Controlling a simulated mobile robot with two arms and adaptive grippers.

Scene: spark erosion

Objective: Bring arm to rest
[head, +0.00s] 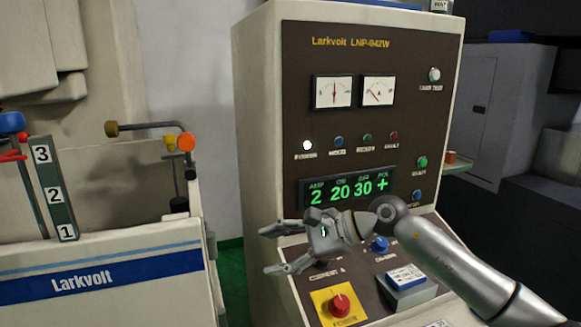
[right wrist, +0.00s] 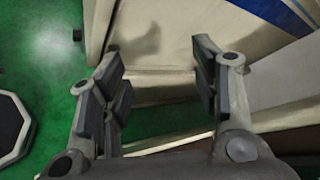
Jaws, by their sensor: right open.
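My right arm comes in from the lower right in the head view. Its right gripper (head: 270,250) is open and empty in front of the control cabinet (head: 262,120), left of its sloping lower panel. In the right wrist view the right gripper's fingers (right wrist: 160,85) stand wide apart with nothing between them. Beyond them are cream panels and green floor. My left gripper is not in view.
The cabinet carries a lit display (head: 347,188), a red knob on a yellow plate (head: 338,305) and a blue knob (head: 380,244). A Larkvolt machine tank (head: 100,275) stands at left, with a numbered strip (head: 53,188). Green floor (head: 233,285) shows between them.

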